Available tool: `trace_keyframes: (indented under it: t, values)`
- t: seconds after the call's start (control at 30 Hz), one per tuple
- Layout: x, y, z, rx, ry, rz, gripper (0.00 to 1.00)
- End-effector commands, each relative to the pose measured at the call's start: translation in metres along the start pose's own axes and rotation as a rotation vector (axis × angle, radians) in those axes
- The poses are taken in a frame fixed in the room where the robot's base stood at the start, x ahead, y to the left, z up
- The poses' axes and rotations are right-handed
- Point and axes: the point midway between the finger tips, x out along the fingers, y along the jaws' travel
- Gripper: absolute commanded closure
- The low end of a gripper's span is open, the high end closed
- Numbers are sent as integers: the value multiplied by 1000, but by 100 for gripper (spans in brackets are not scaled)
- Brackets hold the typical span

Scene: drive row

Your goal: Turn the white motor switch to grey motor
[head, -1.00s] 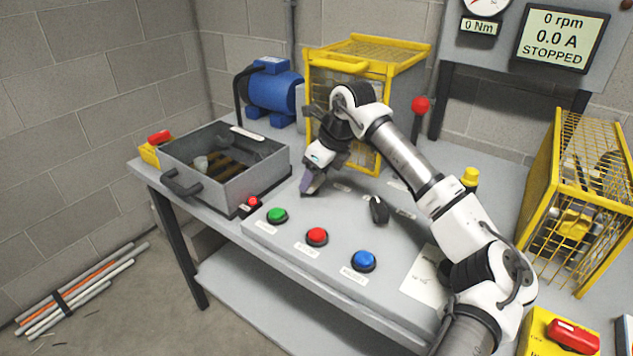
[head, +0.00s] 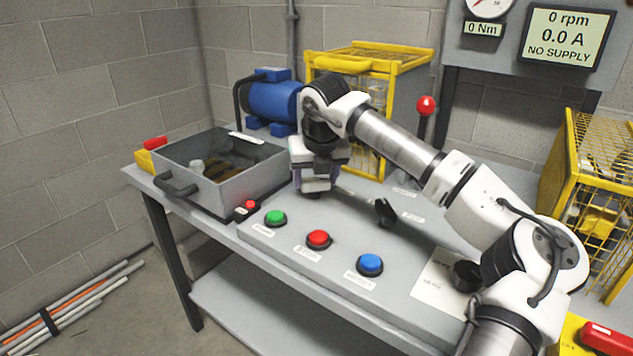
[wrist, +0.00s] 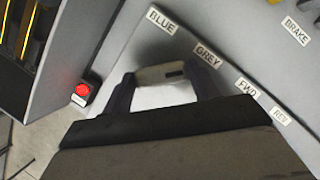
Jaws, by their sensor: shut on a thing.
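The white motor switch (wrist: 158,74) is a pale lever handle with a dark mark at its right end. In the wrist view it lies between the two fingers of my gripper (wrist: 160,88), which is shut on it. The marked end points right, toward the side of the GREY label (wrist: 208,55). The BLUE label (wrist: 161,19) is above the handle. In the head view my gripper (head: 315,186) is down at the panel (head: 290,225), hiding the switch. The display (head: 562,34) reads 0 rpm, 0.0 A, NO SUPPLY.
Green (head: 275,218), red (head: 319,239) and blue (head: 370,264) buttons line the panel front. A black knob (head: 385,212) stands right of my gripper. The grey bin (head: 235,185) is left. A blue motor (head: 273,99) and yellow cage (head: 368,58) stand behind.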

Motion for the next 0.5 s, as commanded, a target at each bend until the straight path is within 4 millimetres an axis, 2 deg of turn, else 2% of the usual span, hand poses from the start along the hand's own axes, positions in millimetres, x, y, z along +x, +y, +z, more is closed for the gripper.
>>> trace_keyframes:
  t: [0.5]
  values:
    - [0, 0, -1, 52, 4, -22, 63]
